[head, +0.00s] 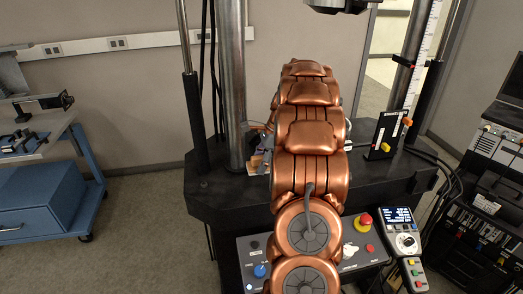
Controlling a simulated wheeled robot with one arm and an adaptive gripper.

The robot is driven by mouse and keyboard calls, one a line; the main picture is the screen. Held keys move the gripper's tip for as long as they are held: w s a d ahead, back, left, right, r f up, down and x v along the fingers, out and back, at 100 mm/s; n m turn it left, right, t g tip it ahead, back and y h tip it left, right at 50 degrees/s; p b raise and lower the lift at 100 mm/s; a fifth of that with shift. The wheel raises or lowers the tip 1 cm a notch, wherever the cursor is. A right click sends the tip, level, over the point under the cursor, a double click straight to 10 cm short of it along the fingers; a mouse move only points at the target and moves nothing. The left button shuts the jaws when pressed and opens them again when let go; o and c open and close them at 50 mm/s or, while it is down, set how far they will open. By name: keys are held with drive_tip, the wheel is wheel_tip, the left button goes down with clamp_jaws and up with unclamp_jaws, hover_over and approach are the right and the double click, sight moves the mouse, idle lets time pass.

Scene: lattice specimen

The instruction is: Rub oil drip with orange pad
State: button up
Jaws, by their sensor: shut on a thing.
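My copper-coloured arm fills the middle of the head view and reaches over the black machine table (222,190). My gripper is hidden behind the arm, so I cannot see its fingers or what is between them. A small tan and pinkish patch (258,162) shows at the arm's left edge, by the steel column; I cannot tell what it is. I cannot make out the orange pad or the oil drip.
A steel column (231,80) and a dark post (191,115) stand left of my arm. A control panel with a red button (363,222) and a handheld pendant (405,240) are in front. A blue cabinet (40,205) stands left, a black equipment rack (485,215) right.

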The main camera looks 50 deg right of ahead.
sight(259, 156)
drive_tip(key=shift+r+p, duration=0.75)
drive_tip(key=shift+r, duration=0.9)
